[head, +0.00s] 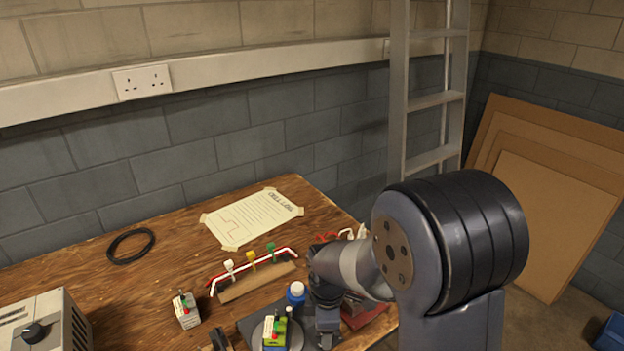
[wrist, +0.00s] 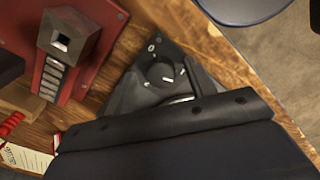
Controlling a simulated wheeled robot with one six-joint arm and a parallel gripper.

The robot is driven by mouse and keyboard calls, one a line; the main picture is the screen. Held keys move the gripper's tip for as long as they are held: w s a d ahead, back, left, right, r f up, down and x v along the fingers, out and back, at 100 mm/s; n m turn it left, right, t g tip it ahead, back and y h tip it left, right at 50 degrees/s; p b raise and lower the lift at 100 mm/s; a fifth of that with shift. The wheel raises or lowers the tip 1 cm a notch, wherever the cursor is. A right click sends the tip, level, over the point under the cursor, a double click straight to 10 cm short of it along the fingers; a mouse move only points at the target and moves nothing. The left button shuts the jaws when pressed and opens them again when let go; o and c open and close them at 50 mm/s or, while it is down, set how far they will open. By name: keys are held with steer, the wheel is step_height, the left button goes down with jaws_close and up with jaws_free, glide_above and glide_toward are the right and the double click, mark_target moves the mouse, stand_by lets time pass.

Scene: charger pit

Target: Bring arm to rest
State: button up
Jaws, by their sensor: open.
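My arm reaches in from the right in the head view, with its wrist bent down over the right front part of the wooden workbench (head: 150,268). In the head view the fingertips are hidden or hard to make out.
A red block with a grey fitting (wrist: 60,62) sits close beside my gripper. A blue bottle with white cap (head: 296,293), a green box (head: 274,330) and a small grey box (head: 186,311) stand nearby. A black ring (head: 131,246) and a paper sheet (head: 252,218) lie further back.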

steer(key=n, duration=0.6)
steer(key=shift+n, duration=0.4)
stand_by(0.3)
